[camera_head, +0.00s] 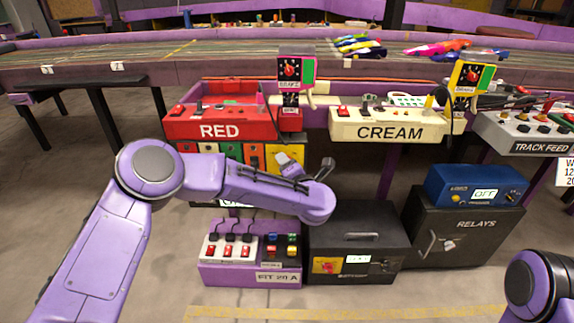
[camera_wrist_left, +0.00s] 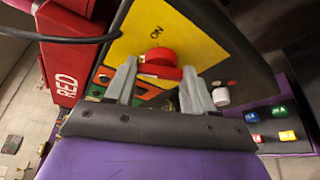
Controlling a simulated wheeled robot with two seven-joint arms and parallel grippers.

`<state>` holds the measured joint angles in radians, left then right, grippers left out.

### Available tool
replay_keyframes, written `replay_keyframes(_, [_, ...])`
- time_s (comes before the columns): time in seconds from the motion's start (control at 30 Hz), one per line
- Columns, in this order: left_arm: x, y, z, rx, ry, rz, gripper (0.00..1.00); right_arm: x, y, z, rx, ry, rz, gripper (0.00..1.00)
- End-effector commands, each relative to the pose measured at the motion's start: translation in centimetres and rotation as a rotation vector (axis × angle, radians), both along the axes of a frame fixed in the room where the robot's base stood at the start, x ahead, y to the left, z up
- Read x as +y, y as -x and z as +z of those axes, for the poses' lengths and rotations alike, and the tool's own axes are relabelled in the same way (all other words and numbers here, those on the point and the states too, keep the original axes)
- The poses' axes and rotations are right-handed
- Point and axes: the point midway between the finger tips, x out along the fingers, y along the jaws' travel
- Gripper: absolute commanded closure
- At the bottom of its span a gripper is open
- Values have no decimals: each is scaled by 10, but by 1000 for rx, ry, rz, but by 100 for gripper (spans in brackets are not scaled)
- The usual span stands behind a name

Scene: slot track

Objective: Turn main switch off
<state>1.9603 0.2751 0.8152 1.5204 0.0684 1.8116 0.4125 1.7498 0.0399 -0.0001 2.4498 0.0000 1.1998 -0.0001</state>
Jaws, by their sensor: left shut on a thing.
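The main switch is a red rotary knob (camera_wrist_left: 160,58) on a yellow plate (camera_wrist_left: 182,32) marked ON, seen in the left wrist view. My left gripper (camera_wrist_left: 158,76) has one grey finger on each side of the knob's red handle and is shut on it. There the arm and gripper hide the knob. My right gripper is out of view; only part of my right arm shows at the lower right.
The red console (camera_head: 221,112) and cream console (camera_head: 388,124) stand above. Below are a purple fuse box (camera_head: 222,272), a black case (camera_head: 345,215), and a relays box (camera_head: 470,245) with a blue unit (camera_head: 475,187) on top. Floor is clear in front.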

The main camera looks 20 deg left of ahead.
Motion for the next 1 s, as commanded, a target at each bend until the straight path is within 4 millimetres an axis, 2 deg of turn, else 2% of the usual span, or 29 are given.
replay_keyframes(0.2, [0, 1, 1, -43, 160, -1, 77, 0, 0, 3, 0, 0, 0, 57])
replay_keyframes(0.5, [0, 1, 1, -84, 298, -2, 77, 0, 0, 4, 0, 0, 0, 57])
replay_keyframes(1.0, [0, 1, 1, -97, 345, -2, 77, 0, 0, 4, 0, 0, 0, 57])
